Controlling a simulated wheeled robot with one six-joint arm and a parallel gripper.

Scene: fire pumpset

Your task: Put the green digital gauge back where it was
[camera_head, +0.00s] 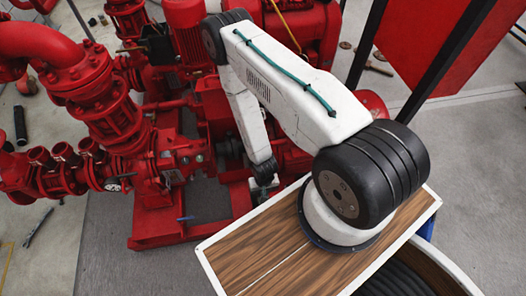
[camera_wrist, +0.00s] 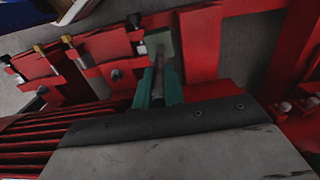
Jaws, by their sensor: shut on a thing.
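My gripper (camera_wrist: 160,78) shows in the wrist view with two teal fingers reaching up from the dark wrist body. The fingers are shut on a small, dull grey-green piece (camera_wrist: 160,44), which I take to be the green digital gauge. Its face and markings cannot be made out. It is close to a red frame, and I cannot tell whether it touches it. In the head view my gripper (camera_head: 264,182) points down beside the red pump frame, and the gauge cannot be made out there.
The red pumpset (camera_head: 185,150) with pipes and valves fills the left and middle. In the wrist view, red blocks with small fittings (camera_wrist: 70,50) lie left of the fingers, and a red upright (camera_wrist: 200,45) stands close on the right. Grey floor (camera_head: 100,240) is open at lower left.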

